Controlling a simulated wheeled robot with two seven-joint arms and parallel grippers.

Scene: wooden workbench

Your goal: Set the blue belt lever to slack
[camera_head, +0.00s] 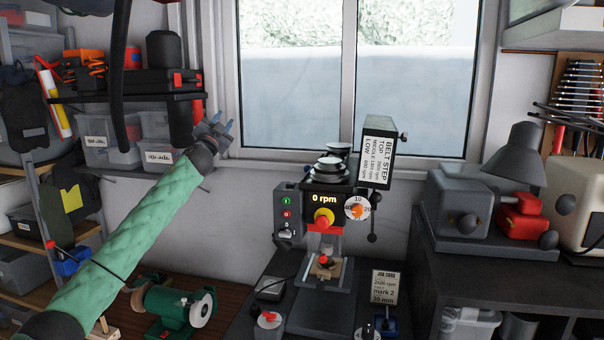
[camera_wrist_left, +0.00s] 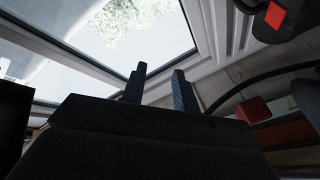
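The drill press (camera_head: 325,200) stands on the bench with its belt cover (camera_head: 377,160) swung up, and the stepped pulleys (camera_head: 332,168) show on top. Its display reads 0 rpm. I cannot pick out a blue belt lever on it; it may be hidden or too small. My left gripper (camera_head: 222,122) is raised in front of the wall and window, left of and above the press and well apart from it. Its two blue fingers stand apart with nothing between them, as the left wrist view (camera_wrist_left: 159,76) also shows. My right gripper is not in view.
A job card (camera_head: 385,287) and a small blue object (camera_head: 391,322) are right of the press base. A green grinder (camera_head: 175,308) sits at lower left. A shelf with a black case (camera_head: 152,82) is left of my gripper. A grey lamp (camera_head: 517,160) stands at right.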

